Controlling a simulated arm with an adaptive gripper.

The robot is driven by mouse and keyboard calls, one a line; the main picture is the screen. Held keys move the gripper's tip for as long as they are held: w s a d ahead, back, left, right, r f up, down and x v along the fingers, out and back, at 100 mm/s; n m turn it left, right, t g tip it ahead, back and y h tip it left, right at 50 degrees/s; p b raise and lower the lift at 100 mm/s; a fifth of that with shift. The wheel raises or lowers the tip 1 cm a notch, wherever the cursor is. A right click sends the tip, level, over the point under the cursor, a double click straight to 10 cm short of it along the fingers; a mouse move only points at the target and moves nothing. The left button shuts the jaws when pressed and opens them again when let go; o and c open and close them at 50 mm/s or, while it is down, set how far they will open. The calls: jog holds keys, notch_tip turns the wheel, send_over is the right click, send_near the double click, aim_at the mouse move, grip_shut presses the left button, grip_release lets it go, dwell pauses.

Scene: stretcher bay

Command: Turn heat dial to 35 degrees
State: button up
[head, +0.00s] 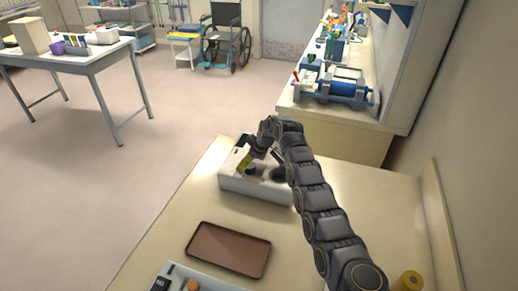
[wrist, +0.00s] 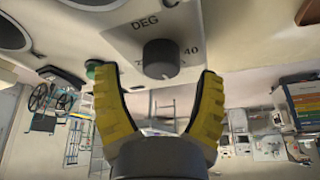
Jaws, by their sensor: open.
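The dark round heat dial (wrist: 160,58) shows in the wrist view on a pale panel. "DEG" is printed above it and "40" to its right; another number on its left is mostly hidden. My gripper (wrist: 157,72) is open, with its yellow fingers spread on either side below the dial. I cannot tell whether either finger touches the dial. In the head view the white device (head: 250,186) stands on the bench, and my gripper (head: 247,160) is at its top left. My arm and gripper hide much of its top, including the dial.
A green button (wrist: 95,70) sits left of the dial by the left fingertip. A brown tray (head: 228,250) lies in front of the device. A grey box (head: 175,276) with an orange knob is at the front edge. A yellow roll (head: 408,281) stands at right.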

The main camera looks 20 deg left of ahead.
jog(key=v, duration=1)
jog(key=shift+r, duration=0.15)
jog(key=shift+t+h, duration=0.4)
jog(key=f, duration=0.1)
jog(key=a+f, duration=0.1)
jog(key=f, duration=0.2)
jog(key=shift+s+a, duration=0.25)
jog(key=shift+a, duration=0.05)
jog(key=shift+x, duration=3.85)
jog(key=shift+w+a, duration=0.1)
jog(key=c, duration=1.1)
